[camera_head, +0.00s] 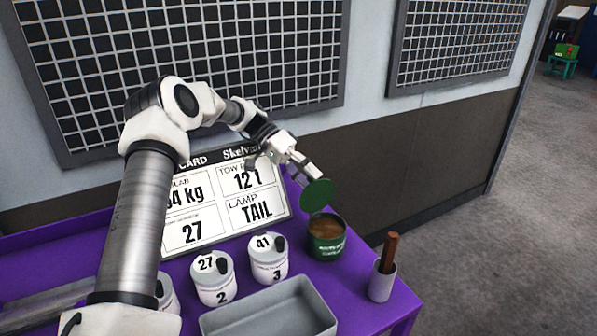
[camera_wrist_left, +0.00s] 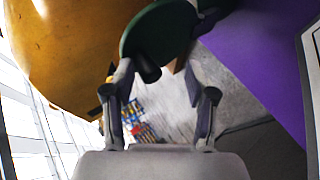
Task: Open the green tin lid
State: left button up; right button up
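The green tin (camera_head: 326,246) stands upright at the right part of the purple table, its round mouth uncovered and brown contents showing. Its green lid (camera_head: 317,195) is raised and steeply tilted above the tin's back rim; I cannot tell whether a hinge joins them. My left gripper (camera_head: 306,170) is at the lid's upper back side. In the left wrist view the lid (camera_wrist_left: 158,32) is just beyond my fingertips (camera_wrist_left: 156,72). Its dark knob shows near the left finger, and a clear gap shows between the fingers. My right gripper is not in view.
White jars marked 2 (camera_head: 214,280) and 3 (camera_head: 268,260) stand left of the tin, before a printed card board (camera_head: 225,207). A grey tray (camera_head: 222,320) is at the front. A white cup (camera_head: 381,283) with a brown-handled tool stands at the right.

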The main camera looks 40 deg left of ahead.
pick_arm(q)
jog(key=a+r, duration=0.1)
jog(key=a, duration=0.7)
jog(key=shift+s, duration=0.3)
jog(key=shift+p, duration=0.3)
jog(key=shift+r, duration=0.1)
